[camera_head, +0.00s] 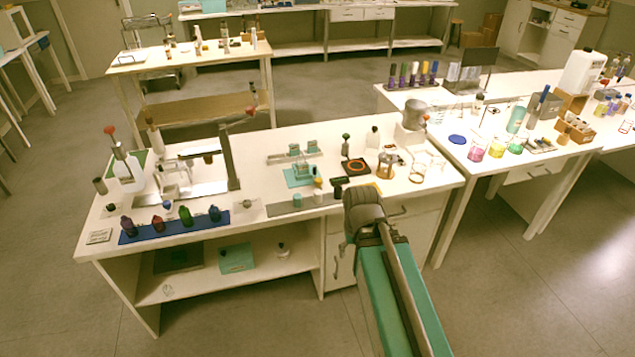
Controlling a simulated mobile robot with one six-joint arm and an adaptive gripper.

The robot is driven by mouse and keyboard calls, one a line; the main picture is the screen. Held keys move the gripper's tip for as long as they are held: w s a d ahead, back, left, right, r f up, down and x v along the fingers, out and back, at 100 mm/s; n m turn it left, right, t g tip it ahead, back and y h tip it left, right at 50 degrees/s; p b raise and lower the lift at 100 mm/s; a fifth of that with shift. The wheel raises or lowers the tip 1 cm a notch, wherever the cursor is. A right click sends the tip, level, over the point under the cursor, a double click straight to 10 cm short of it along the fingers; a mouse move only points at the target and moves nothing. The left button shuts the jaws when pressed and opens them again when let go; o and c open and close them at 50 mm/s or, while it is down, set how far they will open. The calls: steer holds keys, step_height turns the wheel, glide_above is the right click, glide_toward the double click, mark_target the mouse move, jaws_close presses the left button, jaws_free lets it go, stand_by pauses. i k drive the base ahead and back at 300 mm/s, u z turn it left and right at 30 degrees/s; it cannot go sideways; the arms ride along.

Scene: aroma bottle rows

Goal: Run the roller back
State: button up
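I cannot make out for certain which thing is the roller. A small teal device (303,172) stands on a teal mat at the middle of the white bench (265,160). My arm, teal with a dark rounded end, reaches from the bottom edge to the bench's front edge, right of the strip. No gripper fingers show, and the arm hides part of the bench front.
A blue strip (175,228) with several small bottles lies at front left. A dark upright post (229,160) stands behind it. A black square plate with an orange ring (356,167), glass beakers (418,172) and a grey-white machine (412,120) stand at right. Another bench adjoins on the right.

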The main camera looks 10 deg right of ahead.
mark_target(318, 181)
steer(key=k, duration=0.65)
steer(key=z, duration=0.5)
steer(key=i, duration=1.25)
steer(key=u, duration=0.25)
